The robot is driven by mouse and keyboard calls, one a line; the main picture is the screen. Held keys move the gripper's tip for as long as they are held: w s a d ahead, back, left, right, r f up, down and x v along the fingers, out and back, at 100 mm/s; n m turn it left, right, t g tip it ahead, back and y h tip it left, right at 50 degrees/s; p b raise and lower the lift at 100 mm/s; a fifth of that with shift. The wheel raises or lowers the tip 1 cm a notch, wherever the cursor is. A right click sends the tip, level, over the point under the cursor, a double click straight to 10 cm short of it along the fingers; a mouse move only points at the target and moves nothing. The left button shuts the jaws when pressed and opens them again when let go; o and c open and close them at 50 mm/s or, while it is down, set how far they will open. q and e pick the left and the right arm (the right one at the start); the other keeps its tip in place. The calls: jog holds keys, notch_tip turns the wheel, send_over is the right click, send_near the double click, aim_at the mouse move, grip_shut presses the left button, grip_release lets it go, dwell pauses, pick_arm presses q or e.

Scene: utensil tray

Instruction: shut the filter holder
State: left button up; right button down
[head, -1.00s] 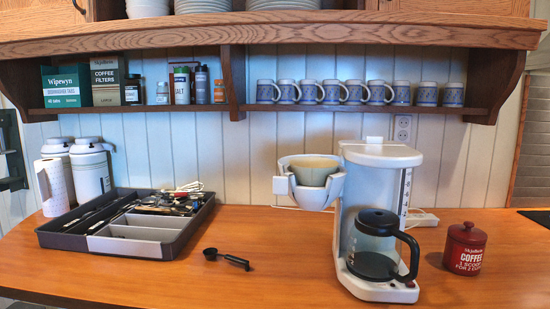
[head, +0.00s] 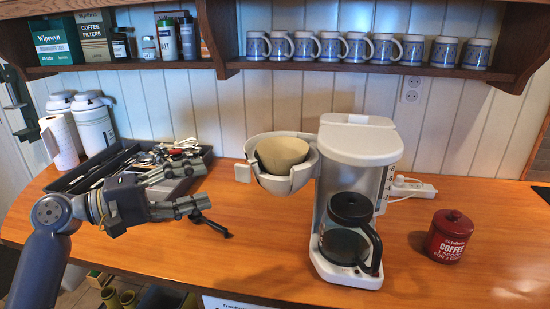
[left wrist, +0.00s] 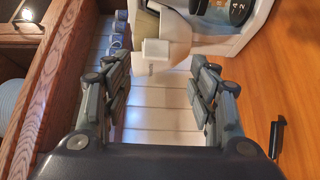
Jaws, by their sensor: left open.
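The white filter holder (head: 285,181) is swung open to the left of the coffee maker (head: 352,145), with a tan filter (head: 282,153) inside. Its square white tab (head: 243,172) sticks out on the left. My left gripper (head: 205,187) is open and empty, to the left of the holder and apart from it, fingers pointing right toward the tab. In the left wrist view, the tab (left wrist: 157,50) appears between the spread fingers (left wrist: 162,78), beyond their tips. The glass carafe (head: 347,235) with a black lid stands on the coffee maker's base. My right gripper is not in view.
The utensil tray (head: 72,182) lies behind my left gripper. A black scoop (head: 212,226) lies on the counter, partly hidden by the gripper. A red coffee canister (head: 449,237) and a power strip (head: 412,189) are at the right. Mugs line the shelf (head: 380,75) above.

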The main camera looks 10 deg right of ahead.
aim_at(238, 174)
pick_arm(q)
jog(key=p+x, duration=0.1)
jog(key=x, duration=0.2)
jog(key=p+x, duration=0.1)
jog(key=x, duration=0.1)
jog(key=p+x, duration=0.1)
jog(key=x, duration=0.2)
jog(key=shift+w+d+r, duration=0.15)
jog(key=shift+d+r, duration=0.15)
jog(key=shift+d, duration=0.05)
jog(key=shift+w+d+f, duration=0.1)
jog(key=shift+w+d, duration=0.05)
jog(key=shift+d, duration=0.2)
jog(key=shift+d, duration=0.1)
grip_shut()
